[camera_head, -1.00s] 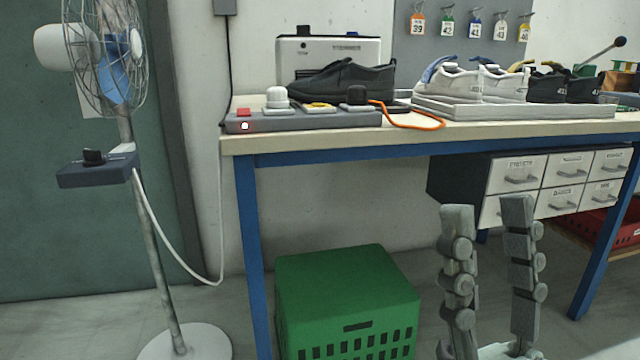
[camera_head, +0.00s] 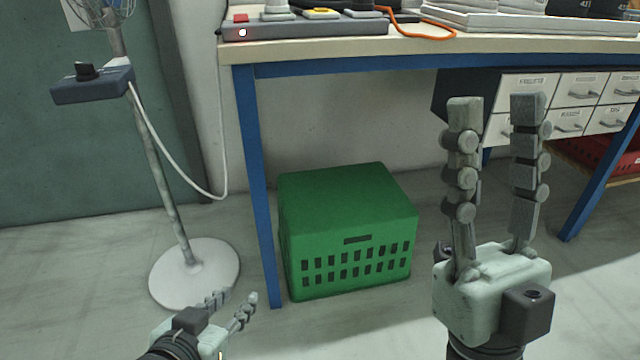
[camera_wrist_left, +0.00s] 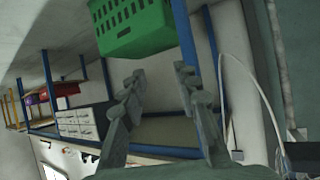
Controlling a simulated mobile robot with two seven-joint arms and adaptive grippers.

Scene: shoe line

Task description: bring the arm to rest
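My left gripper (camera_head: 232,302) is low at the bottom left of the head view, in front of the fan's round base. Its fingers stand apart with nothing between them. In the left wrist view the same fingers (camera_wrist_left: 158,88) are spread and empty, with the green crate beyond them. My right gripper (camera_head: 496,100) is upright at the right of the head view, in front of the workbench. Its two fingers are parallel, well apart and empty. Neither gripper appears to touch anything.
A green crate (camera_head: 345,212) stands on the floor under the workbench (camera_head: 430,50). The fan's white base (camera_head: 195,275) and its pole with a control box (camera_head: 92,86) are at left. White drawers (camera_head: 575,90) hang under the bench at right. The floor in front is clear.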

